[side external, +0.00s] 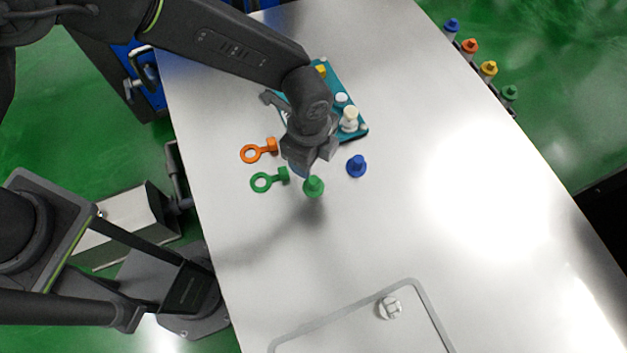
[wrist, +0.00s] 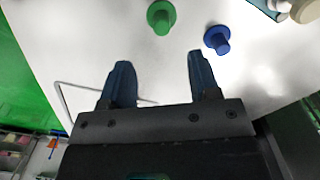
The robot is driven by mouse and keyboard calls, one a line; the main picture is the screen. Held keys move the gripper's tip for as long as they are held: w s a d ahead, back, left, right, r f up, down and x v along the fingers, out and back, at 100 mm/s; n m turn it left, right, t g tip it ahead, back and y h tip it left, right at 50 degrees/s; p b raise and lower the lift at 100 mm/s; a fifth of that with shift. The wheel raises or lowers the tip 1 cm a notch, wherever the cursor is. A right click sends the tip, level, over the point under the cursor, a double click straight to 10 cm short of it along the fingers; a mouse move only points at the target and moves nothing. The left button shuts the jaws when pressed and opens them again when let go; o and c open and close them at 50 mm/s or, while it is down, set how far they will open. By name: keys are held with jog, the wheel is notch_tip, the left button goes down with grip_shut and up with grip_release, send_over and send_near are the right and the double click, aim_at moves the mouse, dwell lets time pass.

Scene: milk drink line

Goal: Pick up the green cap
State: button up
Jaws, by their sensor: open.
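The green cap (side external: 313,187) stands on the white table, just below and right of my gripper in the side view. It has a wide round base and a narrower top. In the wrist view the green cap (wrist: 160,16) lies beyond the fingertips, near the top edge. My gripper (wrist: 158,60) is open, with two dark blue fingers apart and nothing between them. In the side view my gripper (side external: 300,170) hangs above the table beside the cap; the fingers are partly hidden by the wrist.
A blue cap (side external: 356,166) stands close right of the green cap. Green (side external: 264,182) and orange (side external: 250,154) ring-handled pieces lie left. A teal tray (side external: 346,83) with small items is behind. Several coloured caps line the table's far edge. A grey frame (side external: 330,318) lies in front.

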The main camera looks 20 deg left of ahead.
aim_at(314, 180)
notch_tip(314, 180, down, 6)
jog(key=shift+f, duration=0.15)
jog(key=shift+d+f, duration=0.2)
jog(key=shift+f, duration=1.15)
jog(key=shift+d+f, duration=0.2)
jog(key=shift+f, duration=1.1)
jog(key=shift+c, duration=0.2)
grip_shut()
